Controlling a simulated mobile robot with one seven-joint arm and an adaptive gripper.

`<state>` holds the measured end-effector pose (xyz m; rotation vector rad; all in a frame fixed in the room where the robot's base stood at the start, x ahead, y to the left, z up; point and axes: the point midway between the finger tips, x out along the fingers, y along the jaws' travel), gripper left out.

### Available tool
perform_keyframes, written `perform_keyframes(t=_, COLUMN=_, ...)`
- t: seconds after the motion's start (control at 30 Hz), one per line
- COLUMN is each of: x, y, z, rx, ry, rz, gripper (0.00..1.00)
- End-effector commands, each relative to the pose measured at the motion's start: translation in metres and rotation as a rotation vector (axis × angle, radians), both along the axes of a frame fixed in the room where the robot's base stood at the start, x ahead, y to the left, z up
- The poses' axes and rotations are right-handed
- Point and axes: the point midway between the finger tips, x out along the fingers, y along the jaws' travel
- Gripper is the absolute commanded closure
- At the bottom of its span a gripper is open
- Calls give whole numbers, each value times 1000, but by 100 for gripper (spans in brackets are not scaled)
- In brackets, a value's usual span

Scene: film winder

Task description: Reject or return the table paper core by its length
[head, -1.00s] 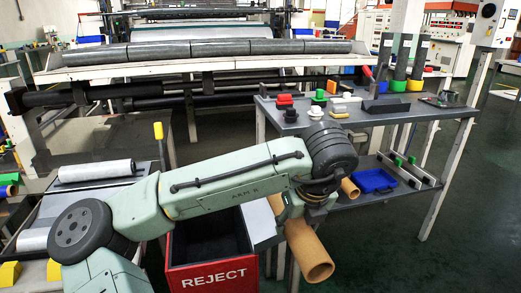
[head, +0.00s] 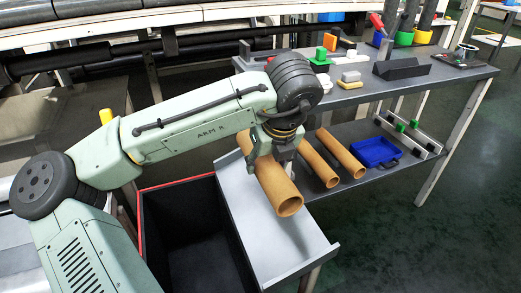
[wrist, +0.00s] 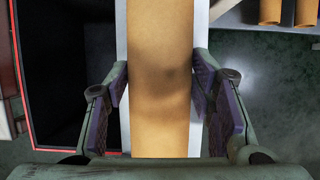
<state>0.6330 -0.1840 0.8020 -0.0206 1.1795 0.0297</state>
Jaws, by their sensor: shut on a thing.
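My gripper (head: 272,150) is shut on a brown paper core (head: 283,197), a hollow tube with its open end toward the camera. In the wrist view the core (wrist: 160,60) runs between the two purple-padded fingers. The core is over a grey sloping tray (head: 300,258); I cannot tell whether it touches it. The reject bin (head: 142,205), red-rimmed and dark inside, stands left of the tray. Two similar cores, one nearer (head: 318,168) and one farther right (head: 341,153), lie on the lower shelf. My wrist hides the top of the held core.
The lower shelf (head: 365,182) also carries a blue tray (head: 376,152) and a rail with green clips (head: 408,135). The table top (head: 455,75) above it holds coloured blocks, a dark V-block (head: 402,68) and a small fixture (head: 465,53). Open floor lies at the right.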

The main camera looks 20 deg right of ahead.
Motion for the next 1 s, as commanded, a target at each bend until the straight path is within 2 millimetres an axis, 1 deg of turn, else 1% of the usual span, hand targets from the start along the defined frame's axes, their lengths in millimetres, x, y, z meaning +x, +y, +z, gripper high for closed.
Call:
perform_keyframes(t=0.43, x=-1, y=-1, z=1, rx=-1, ry=-10, rz=-3, gripper=87)
perform_keyframes(t=0.5, x=0, y=0, z=-11, rx=-1, ry=-9, rz=0, gripper=87)
perform_keyframes(t=0.8, x=-1, y=0, z=-52, rx=0, ry=-9, rz=0, gripper=87)
perform_keyframes(t=1.0, x=0, y=0, z=-71, rx=0, ry=-9, rz=0, gripper=87)
